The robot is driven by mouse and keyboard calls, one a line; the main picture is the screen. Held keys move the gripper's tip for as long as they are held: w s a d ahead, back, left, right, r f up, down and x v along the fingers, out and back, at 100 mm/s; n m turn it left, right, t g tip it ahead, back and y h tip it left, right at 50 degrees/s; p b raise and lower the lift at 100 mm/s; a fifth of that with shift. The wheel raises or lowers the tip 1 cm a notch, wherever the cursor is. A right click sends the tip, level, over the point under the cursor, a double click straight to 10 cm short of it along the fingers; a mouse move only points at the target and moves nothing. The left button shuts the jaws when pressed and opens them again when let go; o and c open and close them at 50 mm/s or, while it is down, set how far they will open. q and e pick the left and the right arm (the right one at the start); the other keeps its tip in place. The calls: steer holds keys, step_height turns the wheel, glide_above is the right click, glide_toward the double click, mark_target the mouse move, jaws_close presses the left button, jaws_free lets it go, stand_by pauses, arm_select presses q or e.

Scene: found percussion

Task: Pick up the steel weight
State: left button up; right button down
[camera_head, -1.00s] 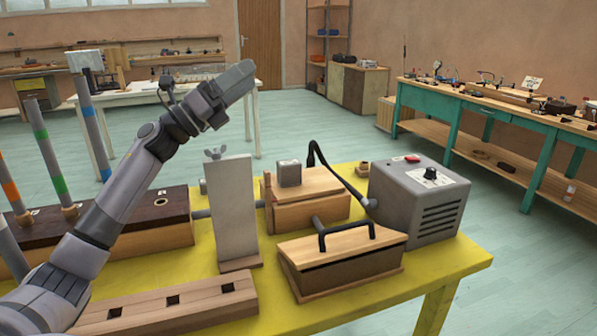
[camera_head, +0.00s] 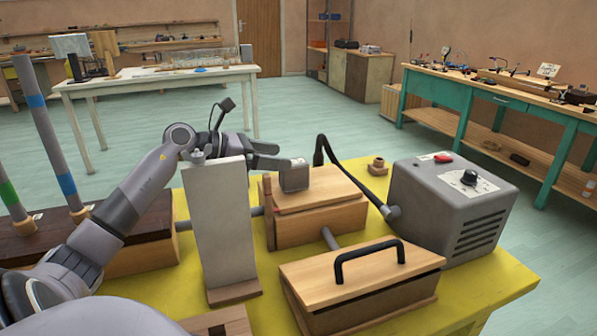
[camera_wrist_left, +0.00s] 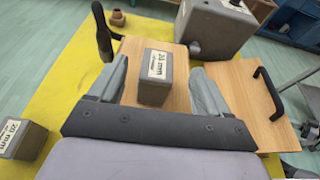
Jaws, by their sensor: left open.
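The steel weight (camera_head: 294,176) is a small grey block with a pale label, sitting on the wooden lid of a box (camera_head: 320,215). In the left wrist view the weight (camera_wrist_left: 154,88) stands between my two fingers, with a gap on each side. My left gripper (camera_head: 275,156) is open and reaches in from the left at the height of the weight's top. A second labelled grey block (camera_wrist_left: 22,138) shows at the lower left of the wrist view. My right gripper is not in view.
An upright grey plate (camera_head: 220,220) stands left of the box, in front of my left wrist. A black curved arm (camera_head: 350,180) rises behind the box. A grey box with a dial (camera_head: 450,210) is at the right. A handled wooden box (camera_head: 360,285) stands in front.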

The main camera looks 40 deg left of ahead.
mark_target(300, 165)
arm_select(q)
steer(key=shift+w+a+f, duration=0.15)
steer(key=shift+f, duration=0.4)
steer(key=shift+f+p+x, duration=0.15)
steer(key=shift+p+x, duration=0.15)
steer(key=shift+x, duration=1.45)
steer(key=shift+f+p+x, duration=0.15)
steer(key=shift+p+x, duration=0.1)
steer(key=shift+x, duration=1.5)
jaws_close()
steer(key=shift+r, duration=0.15)
